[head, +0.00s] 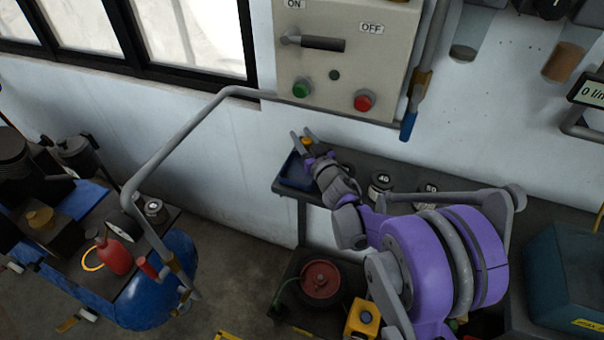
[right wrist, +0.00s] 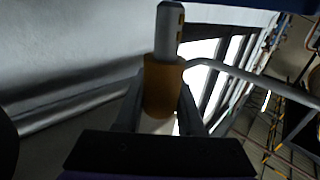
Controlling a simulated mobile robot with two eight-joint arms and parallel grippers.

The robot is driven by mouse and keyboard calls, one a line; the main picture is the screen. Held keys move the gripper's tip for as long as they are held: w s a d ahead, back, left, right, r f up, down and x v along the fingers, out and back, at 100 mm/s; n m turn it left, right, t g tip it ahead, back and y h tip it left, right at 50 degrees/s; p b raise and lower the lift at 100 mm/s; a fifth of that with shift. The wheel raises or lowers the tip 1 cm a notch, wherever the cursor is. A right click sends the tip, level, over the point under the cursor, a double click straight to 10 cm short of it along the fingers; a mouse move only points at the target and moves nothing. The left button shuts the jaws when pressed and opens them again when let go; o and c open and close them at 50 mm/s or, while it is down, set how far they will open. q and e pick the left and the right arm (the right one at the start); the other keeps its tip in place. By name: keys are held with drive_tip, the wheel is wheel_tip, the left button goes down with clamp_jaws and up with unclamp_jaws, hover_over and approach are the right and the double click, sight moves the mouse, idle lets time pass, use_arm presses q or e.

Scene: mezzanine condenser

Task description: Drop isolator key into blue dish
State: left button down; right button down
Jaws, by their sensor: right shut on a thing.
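My right gripper (head: 304,139) is shut on the isolator key (right wrist: 162,85). In the right wrist view the key is an orange-brown cylinder with a narrower grey end, between the two dark fingers. In the head view only a small orange part of the key (head: 306,142) shows between the fingers. The blue dish (head: 290,175) sits at the left end of the dark shelf, and my gripper overlaps its upper right side in the picture. The gap between key and dish is hard to judge. My left gripper is not in view.
Dark weights (head: 381,184) stand on the shelf right of the dish. A grey switch panel (head: 345,70) with a lever and buttons hangs above. A bent grey pipe (head: 180,135) crosses at left, above a blue tank (head: 160,290). A teal box (head: 565,275) is at right.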

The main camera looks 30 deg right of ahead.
drive_tip(key=shift+c, duration=2.2)
unclamp_jaws()
drive_tip(key=s, duration=1)
drive_tip(key=shift+s+a+b, duration=0.35)
drive_tip(key=shift+a+b, duration=0.1)
